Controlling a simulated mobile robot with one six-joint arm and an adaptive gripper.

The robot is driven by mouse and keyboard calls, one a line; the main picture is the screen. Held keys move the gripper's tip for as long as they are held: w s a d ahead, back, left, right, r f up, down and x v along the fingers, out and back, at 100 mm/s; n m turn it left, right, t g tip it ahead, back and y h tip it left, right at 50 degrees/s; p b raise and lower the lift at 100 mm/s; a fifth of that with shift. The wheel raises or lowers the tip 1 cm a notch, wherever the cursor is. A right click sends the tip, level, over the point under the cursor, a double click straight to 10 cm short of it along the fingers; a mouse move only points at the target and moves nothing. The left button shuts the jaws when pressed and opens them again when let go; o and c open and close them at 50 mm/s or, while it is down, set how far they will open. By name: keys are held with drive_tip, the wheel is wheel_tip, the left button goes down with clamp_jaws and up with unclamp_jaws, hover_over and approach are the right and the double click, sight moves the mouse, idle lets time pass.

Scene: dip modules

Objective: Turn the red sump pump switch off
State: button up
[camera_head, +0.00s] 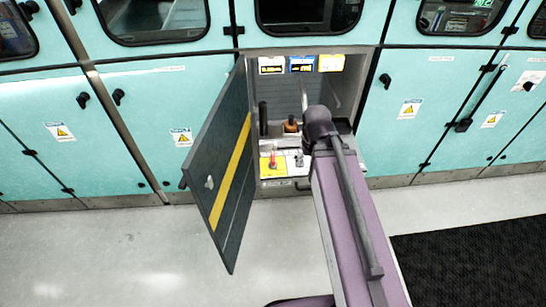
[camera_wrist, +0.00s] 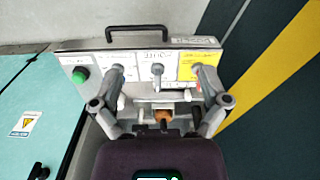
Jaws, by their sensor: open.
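The red sump pump switch (camera_head: 273,160) stands on a yellow label at the left of the control panel, inside the open cabinet in the head view. In the wrist view, the yellow label (camera_wrist: 188,66) is on the right, and my gripper's right finger covers part of it. I cannot make out the red lever there. My gripper (camera_wrist: 158,72) is open above the panel, its fingers spread around a grey metal switch (camera_wrist: 157,76) on the middle white label. Nothing is held. In the head view, my arm hides most of the gripper.
The dark cabinet door (camera_head: 222,150) with a yellow stripe stands open on the left. A green button (camera_wrist: 80,76) and a black handle (camera_wrist: 136,30) are on the panel. A brown knob (camera_head: 291,124) and a dark upright lever (camera_head: 263,115) stand behind the switches.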

drive_tip(key=w+a+n, duration=0.4)
drive_tip(key=w+n, duration=0.3)
drive_tip(key=n+b, duration=0.1)
drive_tip(key=n, duration=1)
hover_over(273, 157)
drive_tip(key=shift+w+f, duration=0.1)
drive_tip(key=shift+f, duration=0.65)
drive_tip(key=shift+f+b, duration=0.15)
drive_tip(key=shift+b, duration=0.2)
wheel_tip(273, 157, down, 14)
drive_tip(key=b, duration=1.3)
drive_tip(key=shift+r, duration=0.25)
drive_tip(key=shift+b, duration=0.3)
drive_tip(key=c, duration=1)
drive_tip(key=shift+o, duration=0.2)
